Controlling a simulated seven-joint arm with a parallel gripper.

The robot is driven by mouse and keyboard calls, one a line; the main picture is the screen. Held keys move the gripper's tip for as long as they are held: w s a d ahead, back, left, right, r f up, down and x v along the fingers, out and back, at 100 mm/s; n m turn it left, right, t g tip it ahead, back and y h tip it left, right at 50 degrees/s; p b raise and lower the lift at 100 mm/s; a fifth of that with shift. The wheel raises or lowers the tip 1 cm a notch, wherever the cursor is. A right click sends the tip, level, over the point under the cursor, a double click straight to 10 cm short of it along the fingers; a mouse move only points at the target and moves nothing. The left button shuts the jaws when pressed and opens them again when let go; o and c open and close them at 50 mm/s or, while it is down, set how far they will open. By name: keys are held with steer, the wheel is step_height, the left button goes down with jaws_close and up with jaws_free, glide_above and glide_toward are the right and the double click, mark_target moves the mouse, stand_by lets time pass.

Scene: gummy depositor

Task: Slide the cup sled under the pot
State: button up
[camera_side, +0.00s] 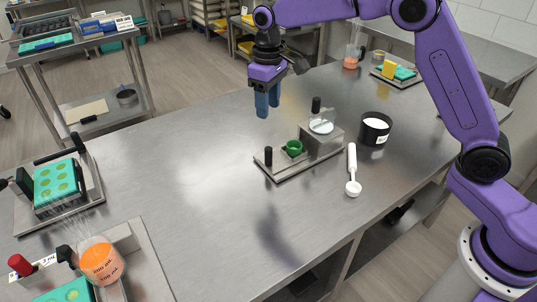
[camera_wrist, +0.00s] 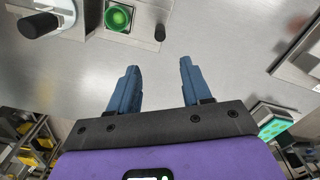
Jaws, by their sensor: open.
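The cup sled is a low metal plate with a green cup (camera_side: 293,148) and an upright black post (camera_side: 268,156). It lies on a steel base at mid-table. The cup (camera_wrist: 118,17) and the post (camera_wrist: 160,33) also show at the top of the wrist view. The pot (camera_side: 321,126), clear with a pale round top, is at a metal housing right of the cup, with a black knob (camera_side: 316,105). The cup stands beside the housing, not under the pot. My gripper (camera_side: 268,106) is open and empty, raised above the table behind the sled; its blue fingers (camera_wrist: 159,68) touch nothing.
A black tub of white powder (camera_side: 375,128) and a white scoop (camera_side: 352,172) lie right of the housing. A teal mold (camera_side: 57,184) sits on a stand at the left; an orange-filled beaker (camera_side: 101,262) stands at front left. The table between is clear.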

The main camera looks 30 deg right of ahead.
mark_target(268, 148)
step_height(268, 148, down, 17)
steer(key=shift+r, duration=0.15)
stand_by(0.4)
